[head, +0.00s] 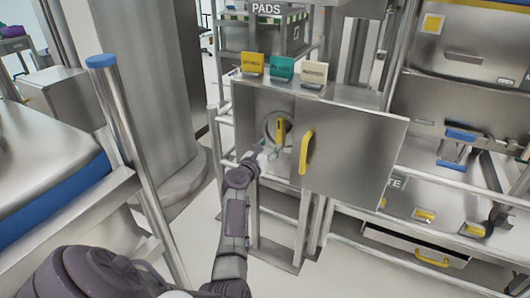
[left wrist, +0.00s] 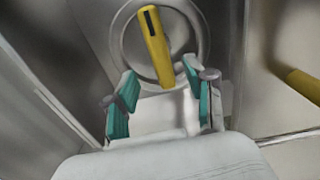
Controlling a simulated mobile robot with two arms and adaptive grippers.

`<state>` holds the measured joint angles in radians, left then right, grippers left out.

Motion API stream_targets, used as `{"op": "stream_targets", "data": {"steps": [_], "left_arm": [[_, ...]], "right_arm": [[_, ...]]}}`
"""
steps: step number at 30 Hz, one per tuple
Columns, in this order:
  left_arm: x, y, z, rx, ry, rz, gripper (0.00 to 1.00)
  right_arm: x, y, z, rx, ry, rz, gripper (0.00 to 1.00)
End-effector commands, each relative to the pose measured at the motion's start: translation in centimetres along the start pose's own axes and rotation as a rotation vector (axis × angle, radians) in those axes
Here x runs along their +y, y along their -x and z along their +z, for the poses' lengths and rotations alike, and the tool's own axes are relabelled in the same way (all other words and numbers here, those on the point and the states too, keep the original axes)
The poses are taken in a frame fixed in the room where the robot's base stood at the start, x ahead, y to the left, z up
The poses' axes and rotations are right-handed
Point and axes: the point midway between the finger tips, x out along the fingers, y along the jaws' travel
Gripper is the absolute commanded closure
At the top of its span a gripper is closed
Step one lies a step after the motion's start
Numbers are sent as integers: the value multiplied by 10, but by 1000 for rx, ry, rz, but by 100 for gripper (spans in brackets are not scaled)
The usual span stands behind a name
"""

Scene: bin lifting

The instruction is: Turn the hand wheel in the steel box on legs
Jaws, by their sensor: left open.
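The steel box on legs (head: 268,95) stands at the centre of the head view, its door (head: 348,150) swung open to the right with a yellow handle (head: 307,151). Inside is the round hand wheel (head: 268,127) with a yellow grip (head: 281,131). In the left wrist view the wheel (left wrist: 199,45) and its yellow grip (left wrist: 155,45) fill the upper middle. My left gripper (head: 262,153) is at the box's opening, open. Its teal-padded fingers (left wrist: 160,100) sit either side of the grip's lower end in that view; contact cannot be told. My right gripper is not seen.
Yellow, teal and cream tags (head: 282,68) stand on the box's top. A rail post with a blue cap (head: 102,62) and a blue-edged bench (head: 50,200) are at left. Steel shelving (head: 460,130) with a low drawer (head: 415,247) is at right. Some floor shows below the box.

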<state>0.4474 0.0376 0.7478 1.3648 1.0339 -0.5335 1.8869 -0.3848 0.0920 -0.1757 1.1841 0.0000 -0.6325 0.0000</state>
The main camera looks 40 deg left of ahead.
Motion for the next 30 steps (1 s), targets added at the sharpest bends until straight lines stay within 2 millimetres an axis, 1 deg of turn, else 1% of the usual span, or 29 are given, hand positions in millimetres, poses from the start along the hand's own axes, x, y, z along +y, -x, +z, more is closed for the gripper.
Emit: {"op": "stream_targets", "data": {"steps": [1,3,6,9,26,29,30], "left_arm": [[0,9,-1,1,1,1,46],[0,19,-1,1,0,1,46],[0,28,0,1,1,0,46],[0,33,0,1,1,1,46],[0,33,0,1,0,0,46],[-5,34,-9,22,-42,-12,46],[-11,35,-19,46,-92,-26,46]], "right_arm": [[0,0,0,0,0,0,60],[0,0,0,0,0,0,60],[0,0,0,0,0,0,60],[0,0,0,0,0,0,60],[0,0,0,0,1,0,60],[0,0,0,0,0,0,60],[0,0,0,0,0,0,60]]}}
